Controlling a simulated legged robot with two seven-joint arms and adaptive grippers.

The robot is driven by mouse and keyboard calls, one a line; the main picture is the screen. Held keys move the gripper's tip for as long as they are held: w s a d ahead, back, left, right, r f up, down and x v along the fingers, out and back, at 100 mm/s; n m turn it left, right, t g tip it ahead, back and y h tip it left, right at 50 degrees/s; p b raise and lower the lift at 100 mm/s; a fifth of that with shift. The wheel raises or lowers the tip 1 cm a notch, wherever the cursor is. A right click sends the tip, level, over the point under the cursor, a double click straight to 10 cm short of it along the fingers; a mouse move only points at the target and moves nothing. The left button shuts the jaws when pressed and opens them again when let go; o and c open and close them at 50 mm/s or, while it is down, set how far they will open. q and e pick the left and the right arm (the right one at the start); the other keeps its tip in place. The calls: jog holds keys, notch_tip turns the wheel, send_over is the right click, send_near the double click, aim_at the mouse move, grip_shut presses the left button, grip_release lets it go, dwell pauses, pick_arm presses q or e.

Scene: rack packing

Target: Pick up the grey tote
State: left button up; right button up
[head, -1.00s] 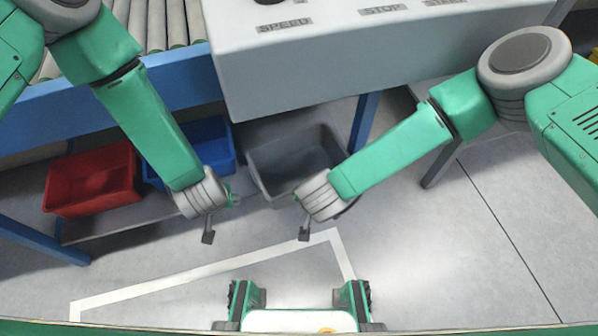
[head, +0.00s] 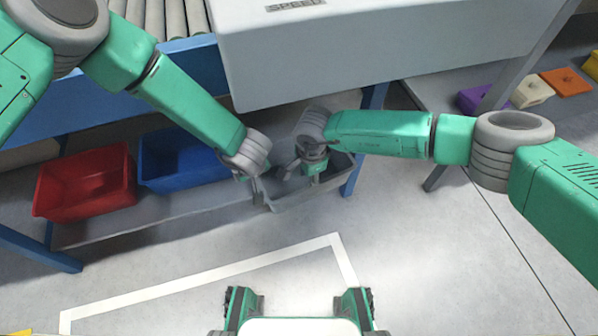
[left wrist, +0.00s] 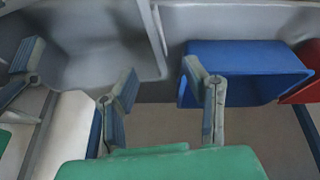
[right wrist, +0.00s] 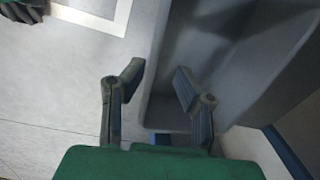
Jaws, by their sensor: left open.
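The grey tote (head: 318,192) sits at the right end of the low shelf under the conveyor. My right gripper (head: 300,173) is over the tote and hides part of it. In the right wrist view, the open fingers (right wrist: 157,82) are on either side of the tote's rim (right wrist: 152,104), with no clear contact. My left gripper (head: 252,186) is open at the tote's left side. In the left wrist view, its fingers (left wrist: 160,84) are near the tote's side wall (left wrist: 153,35). Whether they touch it is unclear. The tote looks empty where visible.
A blue tote (head: 180,158) and a red tote (head: 85,182) stand left of the grey one on the shelf (head: 160,222). A grey control box (head: 370,50) overhangs from above. A blue table leg (head: 362,150) stands close to the right. The floor in front is clear.

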pick_arm(q)
jog(key=x, duration=1)
jog(key=shift+f, duration=0.1)
pick_arm(e)
send_over(306, 201)
notch_tip(306, 201, down, 10)
jog(key=shift+s+f, duration=0.15)
pick_arm(q)
jog(key=shift+w+f, duration=0.3)
jog(key=shift+f, duration=0.35)
pick_arm(e)
jog(key=shift+w+a+f, duration=0.15)
jog(key=shift+w+f, duration=0.1)
jog(key=shift+f, duration=0.4)
pick_arm(q)
jog(key=shift+w+f, duration=0.2)
jog(key=shift+f, duration=0.3)
pick_arm(e)
jog(key=shift+d+f, duration=0.2)
jog(key=shift+f, duration=0.45)
pick_arm(q)
jog(key=c, duration=0.3)
pick_arm(e)
jog(key=c, duration=0.3)
pick_arm(q)
grip_shut()
pick_arm(e)
grip_shut()
